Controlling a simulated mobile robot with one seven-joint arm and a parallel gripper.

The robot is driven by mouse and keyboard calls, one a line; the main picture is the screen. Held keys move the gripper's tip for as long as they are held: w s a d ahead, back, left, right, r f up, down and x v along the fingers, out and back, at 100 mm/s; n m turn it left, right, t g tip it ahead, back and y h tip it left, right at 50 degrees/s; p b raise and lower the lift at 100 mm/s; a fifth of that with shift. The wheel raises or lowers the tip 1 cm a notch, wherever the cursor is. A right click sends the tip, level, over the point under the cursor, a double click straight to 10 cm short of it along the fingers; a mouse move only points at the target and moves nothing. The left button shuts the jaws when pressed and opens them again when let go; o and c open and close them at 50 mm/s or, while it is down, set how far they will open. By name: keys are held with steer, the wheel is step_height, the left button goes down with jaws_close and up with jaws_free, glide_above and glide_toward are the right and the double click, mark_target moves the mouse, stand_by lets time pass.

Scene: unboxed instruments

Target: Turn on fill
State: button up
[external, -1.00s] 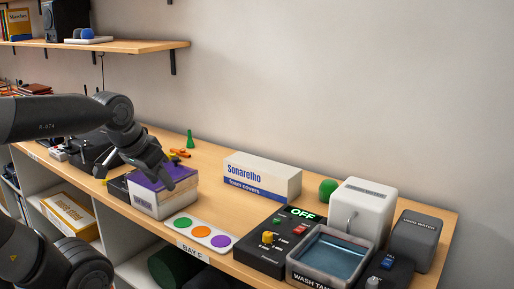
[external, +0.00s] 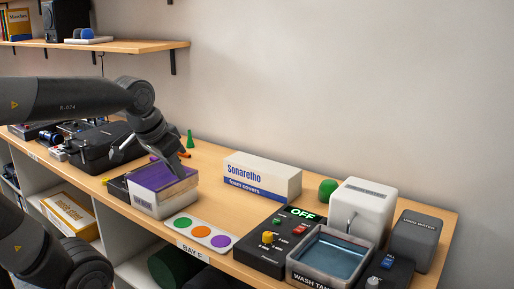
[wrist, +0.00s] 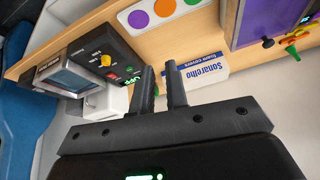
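A black control panel (external: 268,258) lies on the bench to the right of centre, with a lit green "OFF" display (external: 303,213), a yellow knob (external: 267,238) and a red switch (external: 299,228). Its small labels are unreadable. The wash tank (external: 335,257) beside it holds bluish water. A white unit (external: 364,208) with a spout stands behind the tank. My gripper (external: 183,166) is left of the panel, over or beside the purple-topped box, apart from the panel. In the wrist view my gripper (wrist: 158,68) is open and empty; the panel (wrist: 112,50) shows left of the fingers.
A purple-topped box (external: 160,190) stands near the gripper. A white Sonarelho box (external: 262,177) is at the back. A strip with three coloured discs (external: 201,232) lies at the front edge. A green ball (external: 328,188) and grey waste-like unit (external: 414,240) sit right.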

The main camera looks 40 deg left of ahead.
steer(key=w+d+r+m, duration=0.1)
steer(key=w+d, duration=0.1)
steer(key=w+d+r+m, duration=0.1)
steer(key=w+d, duration=0.1)
steer(key=d, duration=0.1)
steer(key=w+d+m, duration=0.1)
steer(key=w+d, duration=0.1)
steer(key=w, duration=0.1)
steer(key=shift+d+r+m+g+h, duration=0.15)
steer(key=shift+r+m+g+h, duration=0.15)
steer(key=shift+r+m+g, duration=0.1)
jaws_close()
steer(key=m+g+h, duration=0.3)
steer(key=m+g, duration=0.2)
steer(key=m, duration=0.8)
glide_above(387, 265)
steer(key=w+a, duration=0.1)
steer(key=a, duration=0.3)
step_height(387, 265, down, 5)
steer(key=shift+r, duration=0.15)
steer(key=shift+n, duration=0.3)
steer(key=x, duration=0.8)
steer(key=a+x, duration=0.1)
steer(key=x, duration=0.3)
steer(key=shift+d+f, duration=0.1)
steer(key=shift+f, duration=0.4)
steer(key=shift+s+f, duration=0.1)
steer(key=shift+f, duration=0.5)
